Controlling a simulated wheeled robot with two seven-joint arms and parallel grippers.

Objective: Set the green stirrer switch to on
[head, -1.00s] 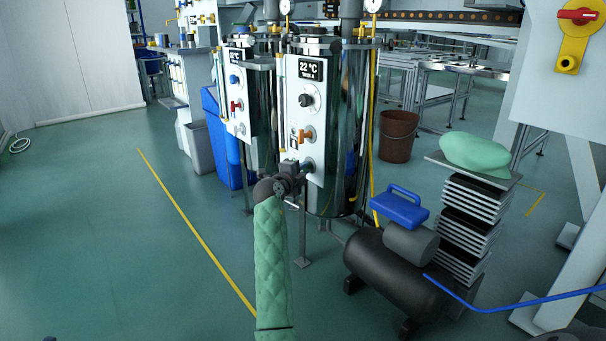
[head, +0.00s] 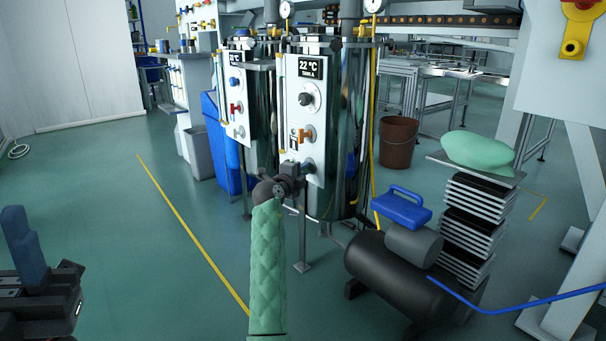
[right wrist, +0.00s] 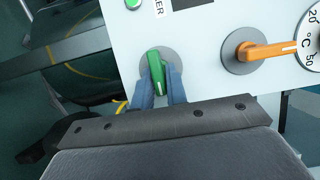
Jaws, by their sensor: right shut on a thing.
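The green stirrer switch (right wrist: 156,75) is a small green knob on a round grey base, low on the white tank panel (head: 320,120). My right gripper (right wrist: 158,90) is shut on the knob, with one blue-grey finger on each side of it. In the right wrist view the knob points nearly upright, leaning slightly. In the head view my right gripper (head: 305,169) is at the panel's lower end and hides the switch. My left gripper (head: 28,250) is at the lower left edge, far from the panel; one upright finger shows, and its opening cannot be seen.
An orange switch (head: 306,134) sits above the gripper on the same panel, with a black knob (head: 309,98) higher up. A similar second panel (head: 236,105) stands to the left. A black compressor (head: 395,275) stands on the floor at right.

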